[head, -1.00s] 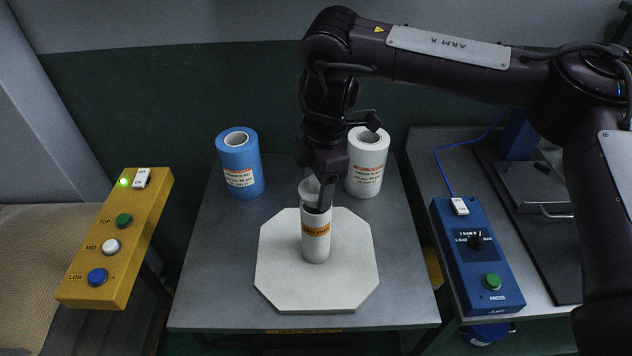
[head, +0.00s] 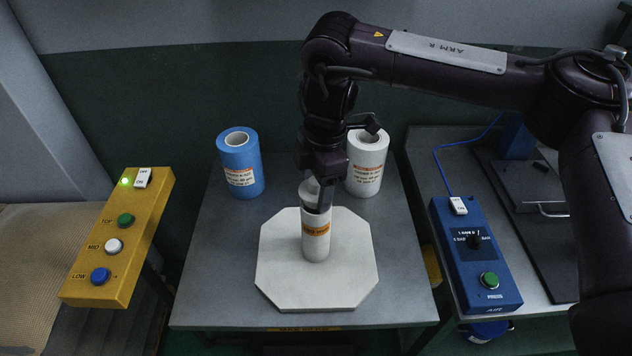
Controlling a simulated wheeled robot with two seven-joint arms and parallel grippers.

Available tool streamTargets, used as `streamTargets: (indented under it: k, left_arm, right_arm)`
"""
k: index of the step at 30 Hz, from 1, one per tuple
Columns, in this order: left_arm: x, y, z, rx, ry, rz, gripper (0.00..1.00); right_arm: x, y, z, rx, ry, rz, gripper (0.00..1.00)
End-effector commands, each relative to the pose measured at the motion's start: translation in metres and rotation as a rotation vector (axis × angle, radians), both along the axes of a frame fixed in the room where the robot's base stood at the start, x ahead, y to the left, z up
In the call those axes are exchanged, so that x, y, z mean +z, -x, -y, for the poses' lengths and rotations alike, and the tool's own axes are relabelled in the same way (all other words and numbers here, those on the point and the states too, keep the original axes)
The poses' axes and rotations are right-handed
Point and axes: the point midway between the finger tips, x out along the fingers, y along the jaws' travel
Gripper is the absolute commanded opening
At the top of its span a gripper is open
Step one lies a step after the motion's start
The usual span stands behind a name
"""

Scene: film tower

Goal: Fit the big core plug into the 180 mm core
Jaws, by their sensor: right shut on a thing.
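A white core (head: 316,243) with an orange label stands upright on the white octagonal board (head: 277,275). Its label is too small to read. My right gripper (head: 322,196) points down over the core's top and is shut on a pale round piece (head: 309,191), which looks like the core plug. The plug is at the core's mouth. The gripper fingers hide part of it, and I cannot tell whether it sits inside the core or just above. My left gripper is not in view.
A blue roll (head: 239,165) and a white roll (head: 367,165) stand at the back of the grey table (head: 215,285). A yellow button box (head: 95,280) is at left, a blue control box (head: 477,255) at right. The table is clear around the board.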

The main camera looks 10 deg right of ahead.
Motion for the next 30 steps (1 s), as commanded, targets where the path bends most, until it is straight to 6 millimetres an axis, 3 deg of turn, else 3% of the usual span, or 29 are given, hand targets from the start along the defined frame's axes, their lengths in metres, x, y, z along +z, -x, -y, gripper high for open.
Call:
streamTargets:
  k: [30]
  left_arm:
    - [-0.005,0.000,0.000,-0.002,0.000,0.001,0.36]
  right_arm:
    - [-0.012,0.000,0.000,0.000,0.000,0.000,0.36]
